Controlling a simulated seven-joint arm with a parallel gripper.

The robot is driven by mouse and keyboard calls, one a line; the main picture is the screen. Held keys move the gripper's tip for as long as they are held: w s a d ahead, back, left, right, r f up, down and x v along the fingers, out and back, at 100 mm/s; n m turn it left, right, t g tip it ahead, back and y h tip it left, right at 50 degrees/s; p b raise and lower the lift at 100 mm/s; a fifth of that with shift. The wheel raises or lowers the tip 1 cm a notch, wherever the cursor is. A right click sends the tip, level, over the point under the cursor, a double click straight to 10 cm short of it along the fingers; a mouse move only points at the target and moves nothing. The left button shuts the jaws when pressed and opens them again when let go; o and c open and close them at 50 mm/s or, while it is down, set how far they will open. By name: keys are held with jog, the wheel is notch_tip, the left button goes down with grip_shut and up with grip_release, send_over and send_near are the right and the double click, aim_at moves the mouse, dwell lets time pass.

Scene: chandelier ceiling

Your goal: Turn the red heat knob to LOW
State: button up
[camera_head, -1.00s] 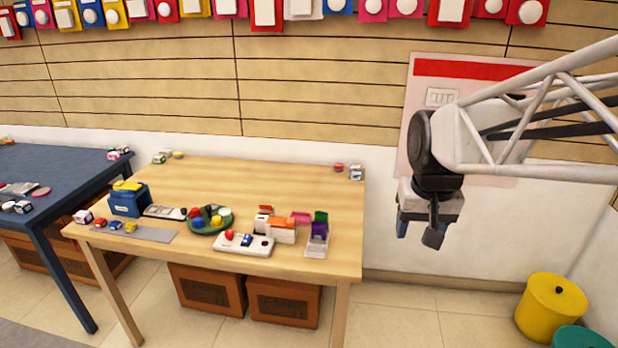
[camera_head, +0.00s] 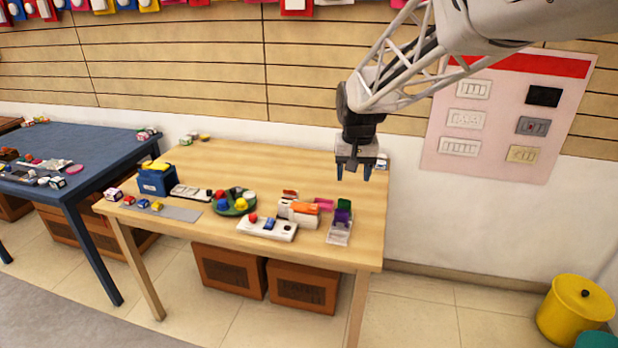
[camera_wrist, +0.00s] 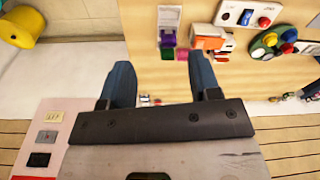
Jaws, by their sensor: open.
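A white panel (camera_head: 280,231) lies near the front edge of the wooden table, with a red knob (camera_head: 252,217) at its left end and a blue part (camera_head: 268,223) beside it. In the wrist view, the panel (camera_wrist: 233,13) is at the upper right with its red knob (camera_wrist: 264,21). The panel's lettering and the knob's setting are too small to read. My gripper (camera_head: 353,173) is open and empty, pointing down above the table's back right part. It is behind and to the right of the panel, well apart from the knob.
Right of the panel are an orange-and-white object (camera_head: 299,211) and a clear tray (camera_head: 339,233) with purple and green pieces. A green dish (camera_head: 234,208) of colored pieces and a blue box (camera_head: 157,180) stand left. The table's back middle is bare.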

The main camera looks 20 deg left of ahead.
jog(key=w+a+f+n, duration=0.1)
jog(key=w+a+f, duration=0.3)
jog(key=a, duration=0.5)
jog(key=w+a+f, duration=0.4)
jog(key=a+f, duration=0.1)
jog(key=a, duration=0.3)
jog(key=n+g, duration=0.1)
send_over(253, 215)
notch_tip(253, 215, down, 11)
jog(key=shift+s, duration=0.1)
jog(key=shift+a, duration=0.1)
jog(key=shift+f, duration=3.9)
jog(key=shift+c, duration=0.5)
jog(key=c, duration=0.8)
